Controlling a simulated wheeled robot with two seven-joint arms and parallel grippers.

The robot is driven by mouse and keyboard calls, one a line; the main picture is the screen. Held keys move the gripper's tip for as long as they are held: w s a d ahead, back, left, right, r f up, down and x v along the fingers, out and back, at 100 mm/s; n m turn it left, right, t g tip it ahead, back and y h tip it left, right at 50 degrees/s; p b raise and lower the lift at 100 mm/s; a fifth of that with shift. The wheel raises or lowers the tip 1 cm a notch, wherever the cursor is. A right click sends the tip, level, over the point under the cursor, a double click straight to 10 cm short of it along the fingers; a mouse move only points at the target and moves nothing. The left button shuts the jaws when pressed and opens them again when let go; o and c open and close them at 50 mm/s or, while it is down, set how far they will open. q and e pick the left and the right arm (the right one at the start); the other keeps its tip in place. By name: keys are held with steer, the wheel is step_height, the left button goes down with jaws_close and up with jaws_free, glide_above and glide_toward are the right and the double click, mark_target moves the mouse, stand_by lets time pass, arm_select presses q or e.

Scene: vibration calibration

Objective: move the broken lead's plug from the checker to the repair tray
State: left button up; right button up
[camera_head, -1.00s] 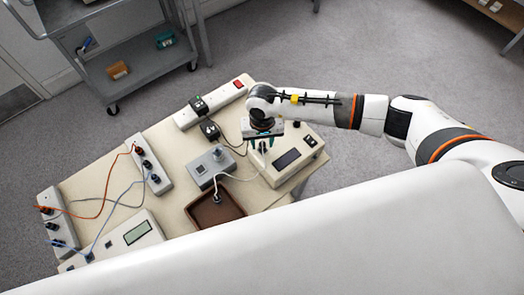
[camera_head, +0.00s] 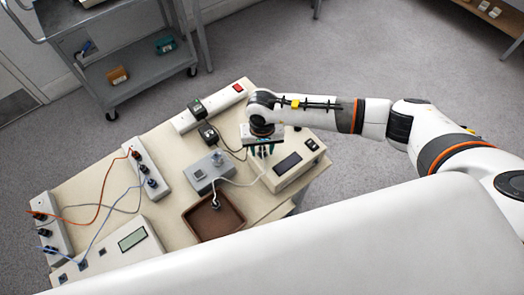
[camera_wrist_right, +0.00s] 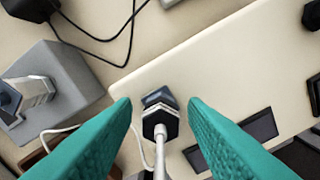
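The checker (camera_head: 290,165) is a cream box with a dark display at the right of the table. A dark hexagonal plug (camera_wrist_right: 160,122) with a white lead is over the checker's pale top (camera_wrist_right: 215,70); I cannot tell whether it is seated. My right gripper (camera_head: 263,151) is over the checker's left end. In the right wrist view its teal fingers (camera_wrist_right: 160,108) are open on either side of the plug, with gaps showing. The brown repair tray (camera_head: 238,222) lies left of and nearer than the checker, with a small dark piece (camera_head: 215,204) in it. My left gripper is out of view.
Socket blocks with orange and blue leads and a display unit (camera_head: 133,240) fill the left side.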

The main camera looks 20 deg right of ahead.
jaws_close()
steer(key=shift+n+b, duration=3.05)
steer(key=shift+n, duration=0.15)
stand_by(0.3)
steer(key=shift+n+b, duration=3.25)
steer(key=shift+n, duration=0.05)
stand_by(0.8)
